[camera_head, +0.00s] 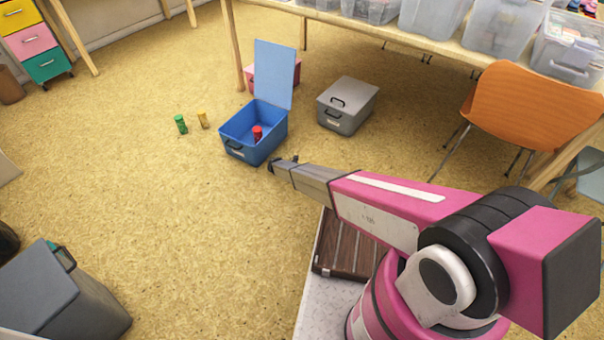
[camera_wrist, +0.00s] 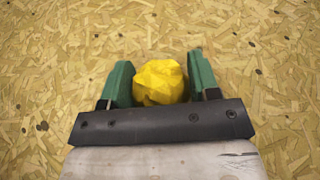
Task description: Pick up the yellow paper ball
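The yellow paper ball (camera_wrist: 160,82) is a crumpled, faceted lump between the two green fingers of my gripper (camera_wrist: 161,76) in the wrist view. The fingers stand on both sides of it, and I see no clear gap on either side; the gripper looks shut on the ball. The dark bar of the gripper hides the floor below the ball in the picture. In the head view my gripper (camera_head: 283,163) is at the end of the outstretched arm, just in front of the blue box. The ball is not visible there.
An open blue box (camera_head: 236,132) holds a red can (camera_head: 257,132). A closed grey box (camera_head: 348,112) is to the right. An orange chair (camera_head: 533,108) stands farther right.

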